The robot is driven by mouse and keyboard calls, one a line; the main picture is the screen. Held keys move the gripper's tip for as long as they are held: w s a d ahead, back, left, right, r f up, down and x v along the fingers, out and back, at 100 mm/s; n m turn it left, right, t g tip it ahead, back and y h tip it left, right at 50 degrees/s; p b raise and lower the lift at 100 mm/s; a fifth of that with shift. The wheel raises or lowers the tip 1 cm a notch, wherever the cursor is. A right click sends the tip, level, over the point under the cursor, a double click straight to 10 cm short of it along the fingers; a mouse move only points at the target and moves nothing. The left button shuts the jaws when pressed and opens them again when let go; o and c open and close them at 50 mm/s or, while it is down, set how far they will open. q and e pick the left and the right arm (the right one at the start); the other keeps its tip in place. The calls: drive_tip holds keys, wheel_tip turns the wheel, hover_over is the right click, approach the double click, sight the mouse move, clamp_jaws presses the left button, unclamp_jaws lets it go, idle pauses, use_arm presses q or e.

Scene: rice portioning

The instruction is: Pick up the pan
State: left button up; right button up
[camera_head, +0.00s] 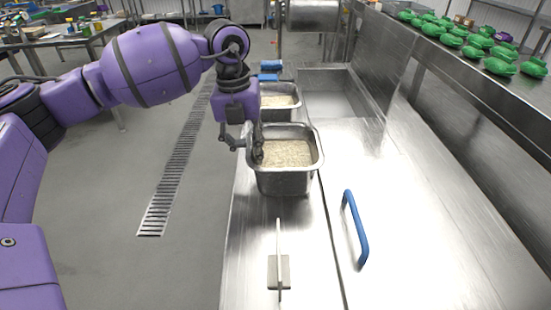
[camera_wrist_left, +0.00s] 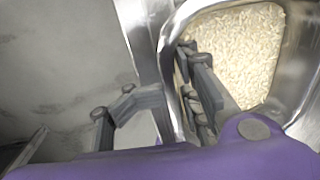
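A metal pan (camera_head: 287,183) filled with pale rice (camera_head: 289,153) stands on the steel counter. My left gripper (camera_head: 243,146) is at the pan's left rim, pointing down. In the left wrist view the gripper (camera_wrist_left: 162,100) is open, with one finger outside the pan and the other inside, over the rice. The pan's rim (camera_wrist_left: 298,119) curves around the rice, and its near wall passes between the fingers. I cannot tell whether either finger touches it. My right gripper is not in view.
A second rice pan (camera_head: 280,114) stands just behind the first. A blue handle (camera_head: 356,228) and a grey upright piece with a flat base (camera_head: 279,272) are on the counter in front. Several green items (camera_head: 500,67) sit on the right shelf.

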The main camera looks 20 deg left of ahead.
use_arm(q)
drive_tip(key=shift+f, duration=0.4)
drive_tip(key=shift+r, duration=0.1)
clamp_jaws()
drive_tip(key=shift+a, duration=0.1)
drive_tip(key=shift+w+r, duration=0.1)
drive_tip(key=shift+r, duration=0.05)
